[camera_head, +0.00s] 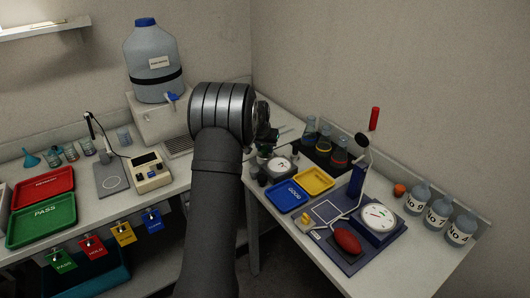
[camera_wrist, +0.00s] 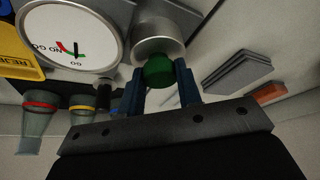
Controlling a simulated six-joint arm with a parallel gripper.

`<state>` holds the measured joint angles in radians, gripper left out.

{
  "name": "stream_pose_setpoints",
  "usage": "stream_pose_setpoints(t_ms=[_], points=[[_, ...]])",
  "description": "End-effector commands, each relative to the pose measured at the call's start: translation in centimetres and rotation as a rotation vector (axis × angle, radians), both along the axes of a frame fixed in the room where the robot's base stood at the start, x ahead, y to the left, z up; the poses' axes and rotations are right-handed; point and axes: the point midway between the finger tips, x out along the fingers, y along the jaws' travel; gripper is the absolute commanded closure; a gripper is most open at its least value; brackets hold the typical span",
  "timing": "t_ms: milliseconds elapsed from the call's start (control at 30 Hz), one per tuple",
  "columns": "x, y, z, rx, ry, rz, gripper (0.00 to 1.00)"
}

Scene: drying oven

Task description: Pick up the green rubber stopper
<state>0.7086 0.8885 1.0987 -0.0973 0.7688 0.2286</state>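The green rubber stopper (camera_wrist: 159,70) is in the wrist view, directly in front of a grey metal cylinder (camera_wrist: 158,38). My gripper (camera_wrist: 160,78) has its two blue fingers on either side of the stopper. The stopper about fills the gap between the fingertips. I cannot tell whether the fingers press on it or only flank it. In the head view my gripper (camera_head: 265,136) is small and dark above the back of the right bench, beside the dial gauge. The stopper cannot be made out clearly there.
A GO/NO GO dial gauge (camera_wrist: 70,38) is close beside my gripper, with the yellow REJECT tray (camera_wrist: 18,50) near it. Flasks with coloured bands (camera_head: 340,150) stand to the right in the head view. A blue GOOD tray (camera_head: 290,196) lies in front of the gauge.

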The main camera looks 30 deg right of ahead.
Motion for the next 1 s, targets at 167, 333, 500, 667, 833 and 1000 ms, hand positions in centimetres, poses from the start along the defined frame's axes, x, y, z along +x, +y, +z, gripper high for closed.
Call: stream_pose_setpoints(t_ms=[167,333,500,667,833,1000], points=[[0.0,0.0,0.0,0.0,0.0,0.0,0.94],[0.0,0.0,0.2,0.0,0.0,0.0,0.94],[0.0,0.0,1.6,-0.001,-0.001,0.0,0.94],[0.1,-0.1,4.4,-0.002,-0.003,0.0,0.94],[-3.9,-1.4,6.5,0.0,-0.001,-0.005,0.94],[-7.5,-2.5,8.8,-0.001,-0.001,-0.003,0.94]])
